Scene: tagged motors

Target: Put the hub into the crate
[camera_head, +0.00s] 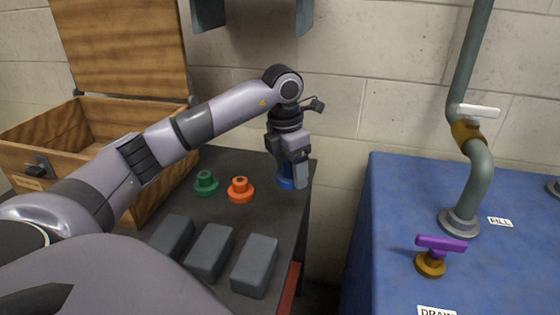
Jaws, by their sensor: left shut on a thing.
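My left gripper (293,177) reaches down at the far right corner of the dark table and is shut on a blue hub (285,183). The hub is partly hidden behind the fingers and appears to be at the table surface. A green hub (206,182) and an orange hub (240,189) stand upright on the table to its left, apart from the gripper. The wooden crate (155,112) stands at the left with its lid (122,45) raised. My left arm hides part of its front and inside. My right gripper is out of view.
Several grey blocks (210,252) lie along the table's near part. A blue tank (395,240) with a pipe (480,180), a purple-handled valve (440,245) and a white-handled valve (478,111) stands to the right, across a gap. A block wall (360,60) closes the back.

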